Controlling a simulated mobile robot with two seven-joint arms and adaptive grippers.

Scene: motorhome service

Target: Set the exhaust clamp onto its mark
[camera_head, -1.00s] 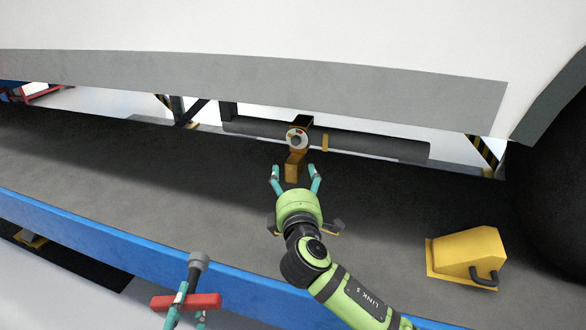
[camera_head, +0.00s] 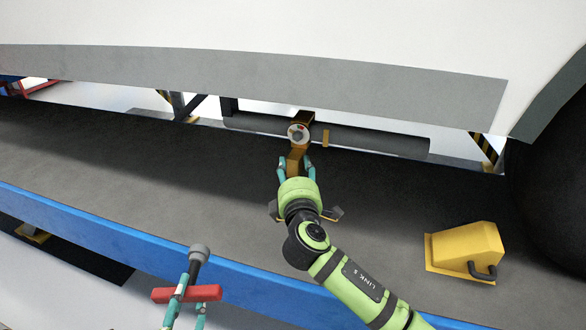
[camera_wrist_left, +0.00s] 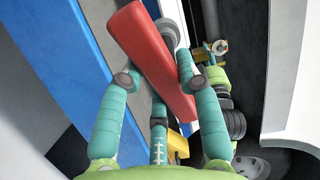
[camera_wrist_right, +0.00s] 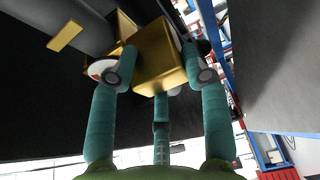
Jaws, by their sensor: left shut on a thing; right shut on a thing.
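The exhaust clamp (camera_head: 295,160) is a gold-brown block topped by a round pale disc (camera_head: 298,132). It sits against the dark exhaust pipe (camera_head: 370,140) under the vehicle. A yellow band (camera_head: 326,138), apparently the mark, is on the pipe just right of the clamp; it also shows in the right wrist view (camera_wrist_right: 65,37). My right gripper (camera_head: 296,168) is shut on the clamp's block, which fills the space between its fingers in the right wrist view (camera_wrist_right: 160,55). My left gripper (camera_head: 187,296) is shut on a red-handled tool (camera_wrist_left: 150,60) with a grey round head.
The vehicle's side skirt (camera_head: 250,75) hangs low over the pipe. A yellow wheel chock (camera_head: 465,252) with a dark handle lies at right near the black tyre (camera_head: 550,180). A blue edge beam (camera_head: 100,235) runs along the front.

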